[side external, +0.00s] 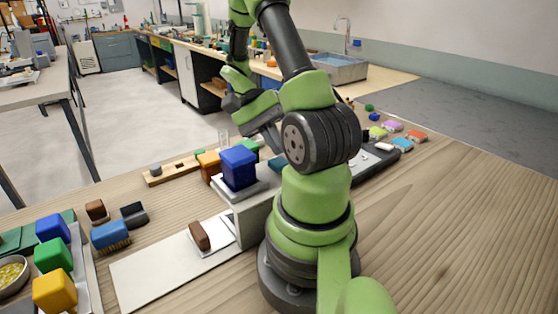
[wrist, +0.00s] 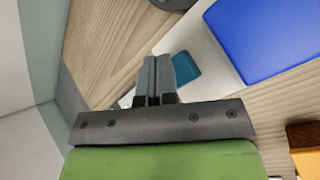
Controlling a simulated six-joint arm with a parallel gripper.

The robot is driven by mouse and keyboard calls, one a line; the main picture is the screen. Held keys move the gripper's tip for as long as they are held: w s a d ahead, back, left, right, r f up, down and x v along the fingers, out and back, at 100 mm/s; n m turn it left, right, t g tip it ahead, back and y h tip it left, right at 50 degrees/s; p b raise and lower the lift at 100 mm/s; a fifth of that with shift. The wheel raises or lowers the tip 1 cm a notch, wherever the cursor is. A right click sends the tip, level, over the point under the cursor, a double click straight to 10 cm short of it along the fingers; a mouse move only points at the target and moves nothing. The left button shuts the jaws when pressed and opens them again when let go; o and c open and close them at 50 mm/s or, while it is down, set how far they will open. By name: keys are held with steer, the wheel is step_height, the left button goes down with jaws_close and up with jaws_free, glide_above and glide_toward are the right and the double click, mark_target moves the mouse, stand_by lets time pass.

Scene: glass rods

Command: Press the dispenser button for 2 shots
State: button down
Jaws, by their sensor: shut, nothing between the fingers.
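My gripper (wrist: 158,75) is shut and empty in the wrist view, its two dark fingers together. A teal piece (wrist: 186,68) shows just right of the fingertips, partly hidden behind them; I cannot tell whether they touch it. It may be the dispenser button, but this is not clear. A large blue block (wrist: 268,38) is to the right, at a pale surface (wrist: 202,52). In the side view, a blue block (side external: 239,167) sits on a light stand (side external: 254,216) left of my arm. My fingertips are hidden there.
Orange and green blocks stand behind the blue one. A white board (side external: 150,275) with a brown block (side external: 199,236) lies in front. Clear glassware (side external: 222,142) stands behind. Coloured blocks sit at the left.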

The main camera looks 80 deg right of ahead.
mark_target(277, 161)
steer(key=shift+f, duration=0.2)
stand_by(0.5)
steer(key=shift+f, duration=0.25)
steer(key=shift+f, duration=0.7)
stand_by(0.7)
stand_by(0.3)
steer(key=shift+r, duration=1.15)
steer(key=shift+r, duration=2.5)
